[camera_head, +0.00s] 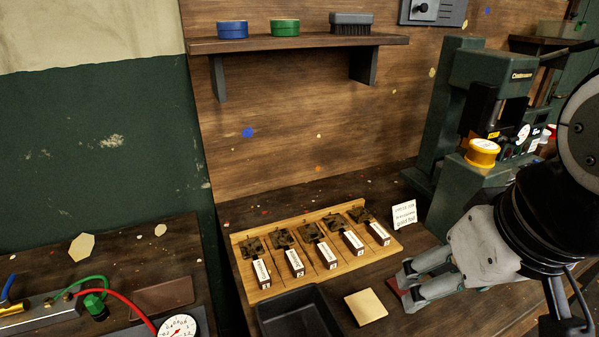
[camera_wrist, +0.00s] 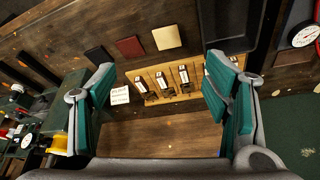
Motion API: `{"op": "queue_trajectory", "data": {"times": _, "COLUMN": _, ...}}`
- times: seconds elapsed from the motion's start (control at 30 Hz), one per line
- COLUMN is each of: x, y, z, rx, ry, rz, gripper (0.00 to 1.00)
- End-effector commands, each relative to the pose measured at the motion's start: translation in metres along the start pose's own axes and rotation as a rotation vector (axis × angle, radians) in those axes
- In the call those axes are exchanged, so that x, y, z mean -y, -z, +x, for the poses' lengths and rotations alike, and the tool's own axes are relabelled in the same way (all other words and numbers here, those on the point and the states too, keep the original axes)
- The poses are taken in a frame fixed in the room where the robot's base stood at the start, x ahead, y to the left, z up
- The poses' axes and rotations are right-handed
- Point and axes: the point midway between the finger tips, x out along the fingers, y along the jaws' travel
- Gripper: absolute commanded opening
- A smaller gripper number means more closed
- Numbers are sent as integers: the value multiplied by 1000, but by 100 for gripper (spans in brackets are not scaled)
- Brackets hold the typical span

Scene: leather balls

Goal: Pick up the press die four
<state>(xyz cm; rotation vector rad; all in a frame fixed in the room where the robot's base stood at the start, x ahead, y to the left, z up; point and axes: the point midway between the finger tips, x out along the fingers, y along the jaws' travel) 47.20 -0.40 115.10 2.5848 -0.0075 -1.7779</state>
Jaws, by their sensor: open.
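A light wooden rack (camera_head: 330,268) holds a row of dark press dies with white labels, the label numbers too small to read surely. The die second from the right, taken as press die four (camera_head: 353,241), sits in its slot. In the wrist view the row is reversed and this die (camera_wrist: 164,80) appears between my fingers, beyond them. My gripper (camera_head: 405,284) is right of the rack, apart from it, over the bench. It also shows in the wrist view (camera_wrist: 158,68), open and empty, with fingers wide apart. The right finger hides part of the rack there.
A black tray (camera_head: 262,322) and a yellowish square pad (camera_head: 367,306) lie in front of the rack. A dark red pad (camera_wrist: 130,46) is near my gripper. A small white sign (camera_head: 404,213) stands right of the rack. A green press (camera_head: 452,125) stands at the right.

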Motion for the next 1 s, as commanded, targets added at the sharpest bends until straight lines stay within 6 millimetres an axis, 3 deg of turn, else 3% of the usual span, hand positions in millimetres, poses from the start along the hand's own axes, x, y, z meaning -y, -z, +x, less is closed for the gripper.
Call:
{"op": "queue_trajectory", "data": {"times": 0.57, "x": -2, "y": 34, "z": 5, "rx": 49, "ry": -8, "rz": -216, "gripper": 70}}
{"op": "queue_trajectory", "data": {"times": 0.77, "x": -2, "y": 59, "z": 13, "rx": 86, "ry": -14, "rz": -378, "gripper": 70}}
{"op": "queue_trajectory", "data": {"times": 1.0, "x": 1, "y": 110, "z": 41, "rx": 166, "ry": -23, "rz": -715, "gripper": 70}}
